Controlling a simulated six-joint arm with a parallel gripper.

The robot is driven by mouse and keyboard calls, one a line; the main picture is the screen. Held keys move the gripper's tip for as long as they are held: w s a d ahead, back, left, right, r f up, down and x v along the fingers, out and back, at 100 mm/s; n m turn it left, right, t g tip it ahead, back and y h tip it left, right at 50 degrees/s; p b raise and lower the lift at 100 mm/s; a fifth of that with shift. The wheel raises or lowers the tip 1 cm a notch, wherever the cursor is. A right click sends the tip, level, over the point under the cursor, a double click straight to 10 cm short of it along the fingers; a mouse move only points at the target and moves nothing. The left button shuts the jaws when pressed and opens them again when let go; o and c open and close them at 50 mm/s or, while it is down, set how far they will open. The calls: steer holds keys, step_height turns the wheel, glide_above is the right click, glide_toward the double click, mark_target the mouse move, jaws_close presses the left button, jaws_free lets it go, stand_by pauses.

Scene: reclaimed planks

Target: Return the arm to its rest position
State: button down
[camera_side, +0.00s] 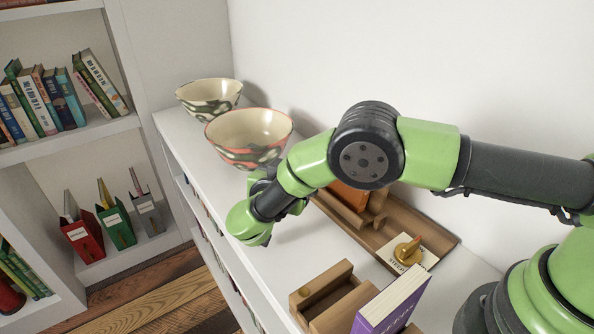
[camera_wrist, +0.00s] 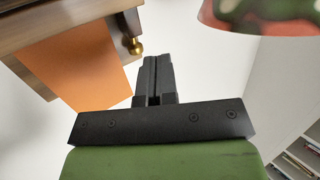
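My gripper (camera_wrist: 158,66) shows in the wrist view with its two dark fingers together and nothing visible between them. In the side view my arm reaches left over the white shelf top (camera_side: 262,285), bent at the elbow, with its wrist low in front of the bowls. The fingers are mostly hidden there behind the wrist. In the wrist view the fingers point at bare white surface, between a wooden piece with an orange panel (camera_wrist: 80,66) and the rim of a bowl (camera_wrist: 262,14).
A red-rimmed patterned bowl (camera_side: 248,136) stands close behind my wrist; another bowl (camera_side: 209,97) is farther back. Bookshelves stand left.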

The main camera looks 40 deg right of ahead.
steer(key=s+d+r+n+g+y, duration=0.1)
steer(key=s+d+r+g+y, duration=0.25)
steer(key=r, duration=0.45)
steer(key=s+d+r+n+g+y, duration=0.1)
steer(key=s+d+r+g+y, duration=0.15)
steer(key=s+d+r, duration=0.35)
steer(key=s+a+r+n+t+y, duration=0.1)
steer(key=s+r+y, duration=0.3)
steer(key=s, duration=0.5)
steer(key=s+a+r+n+t+y, duration=0.2)
steer(key=s+r+n+t+y, duration=0.1)
steer(key=s, duration=0.5)
step_height(320, 180, up, 2)
steer(key=shift+s+r+n+y, duration=0.1)
steer(key=shift+s+n+y, duration=0.25)
steer(key=shift+n+y, duration=0.45)
